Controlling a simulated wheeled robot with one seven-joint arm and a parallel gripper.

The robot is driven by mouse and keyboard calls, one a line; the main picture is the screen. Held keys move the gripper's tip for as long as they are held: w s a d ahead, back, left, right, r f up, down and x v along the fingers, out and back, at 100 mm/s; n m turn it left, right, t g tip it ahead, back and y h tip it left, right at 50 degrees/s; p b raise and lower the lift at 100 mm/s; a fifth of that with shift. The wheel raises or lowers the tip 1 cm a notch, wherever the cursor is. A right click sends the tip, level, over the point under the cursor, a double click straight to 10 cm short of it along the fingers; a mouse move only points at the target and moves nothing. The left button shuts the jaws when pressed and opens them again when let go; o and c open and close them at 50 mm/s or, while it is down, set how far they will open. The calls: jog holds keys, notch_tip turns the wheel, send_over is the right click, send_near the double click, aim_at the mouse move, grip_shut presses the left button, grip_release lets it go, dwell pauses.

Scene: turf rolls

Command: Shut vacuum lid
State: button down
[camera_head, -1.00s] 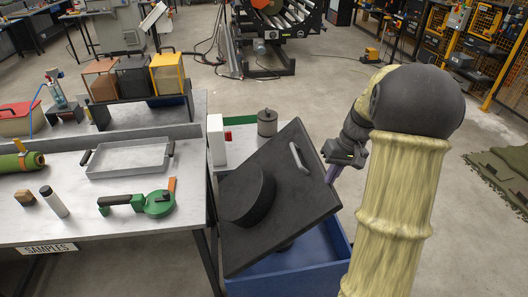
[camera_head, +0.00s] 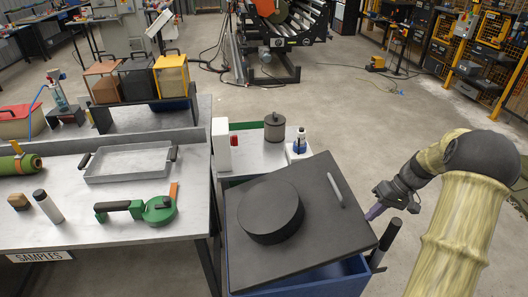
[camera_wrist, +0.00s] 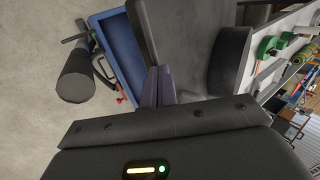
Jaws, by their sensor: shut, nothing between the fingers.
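The vacuum lid (camera_head: 315,235) is a dark square panel with a thick black disc on top and a pale handle (camera_head: 335,190) near its right edge. It sits tilted above the blue box (camera_head: 350,280), with the box wall showing below its near right edge. The wrist view also shows the lid (camera_wrist: 175,35) and the blue box (camera_wrist: 122,55), with the box partly uncovered. My gripper (camera_head: 374,212) is shut and empty, its purple fingers just off the lid's right edge. Its fingers (camera_wrist: 158,86) point at the lid's edge in the wrist view; I cannot tell whether they touch.
A dark cylindrical grip (camera_head: 386,240) stands at the box's right side.

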jog(key=shift+f, duration=0.1)
dwell(0.4)
jog(key=r+p, duration=0.1)
jog(key=r, duration=0.1)
jog(key=a+r+p, duration=0.1)
jog(key=r+p, duration=0.1)
jog(key=shift+s+a, duration=0.1)
jog(key=shift+a, duration=0.1)
jog(key=d+b+v, duration=0.1)
jog(key=b+v, duration=0.1)
jog(key=v, duration=0.7)
jog(key=shift+d, duration=0.25)
jog(key=shift+f, duration=0.1)
jog(key=s+a+f+m+t+h, duration=0.2)
jog(key=s+a+f+t+h, duration=0.1)
jog(key=s+a, duration=1.4)
jog(key=s+f+h, duration=0.1)
jog(key=s+h, duration=0.1)
jog(key=shift+a+m+t+h, duration=0.25)
jog(key=shift+m+t+h, duration=0.05)
jog(key=shift+t+h, duration=0.1)
